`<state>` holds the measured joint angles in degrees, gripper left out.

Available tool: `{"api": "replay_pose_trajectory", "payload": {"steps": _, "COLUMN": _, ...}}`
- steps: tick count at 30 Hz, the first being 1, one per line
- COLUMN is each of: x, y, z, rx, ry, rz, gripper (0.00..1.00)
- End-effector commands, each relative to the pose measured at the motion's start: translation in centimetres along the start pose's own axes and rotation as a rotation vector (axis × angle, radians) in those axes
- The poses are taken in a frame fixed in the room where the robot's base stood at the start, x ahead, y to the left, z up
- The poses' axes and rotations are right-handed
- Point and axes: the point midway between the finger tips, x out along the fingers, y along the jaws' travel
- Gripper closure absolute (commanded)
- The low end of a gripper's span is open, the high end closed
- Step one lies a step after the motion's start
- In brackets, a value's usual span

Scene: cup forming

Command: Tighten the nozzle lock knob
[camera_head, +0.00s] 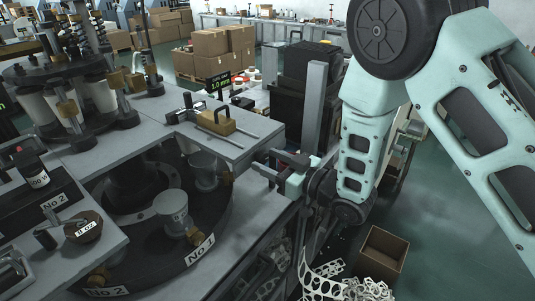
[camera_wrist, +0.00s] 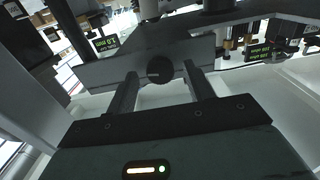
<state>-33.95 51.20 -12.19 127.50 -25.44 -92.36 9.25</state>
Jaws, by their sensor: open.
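A round black knob (camera_wrist: 160,69), which looks like the nozzle lock knob, sits on the front edge of a grey plate in the wrist view. My gripper (camera_wrist: 161,74) is open, with one finger on each side of the knob and a visible gap on both sides. In the head view my gripper (camera_head: 261,163) points left at the right edge of the machine's top plate (camera_head: 225,150). The knob cannot be made out there.
A brass-coloured block (camera_head: 218,122) with rods lies on the top plate. A grey post (camera_head: 313,105) stands close behind my arm. An open cardboard box (camera_head: 382,250) and white scrap are on the floor.

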Motion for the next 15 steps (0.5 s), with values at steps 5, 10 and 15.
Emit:
{"api": "replay_pose_trajectory", "payload": {"steps": 5, "x": 1.0, "y": -0.06, "z": 0.01, "rx": 0.0, "ry": -0.001, "rz": 0.0, "gripper": 0.48}}
{"api": "replay_pose_trajectory", "payload": {"steps": 10, "x": 1.08, "y": -0.05, "z": 0.09, "rx": 0.0, "ry": -0.001, "rz": 0.0, "gripper": 0.48}}
{"api": "replay_pose_trajectory", "payload": {"steps": 15, "x": 1.07, "y": -0.04, "z": 0.07, "rx": 0.0, "ry": 0.0, "rz": 0.0, "gripper": 0.7}}
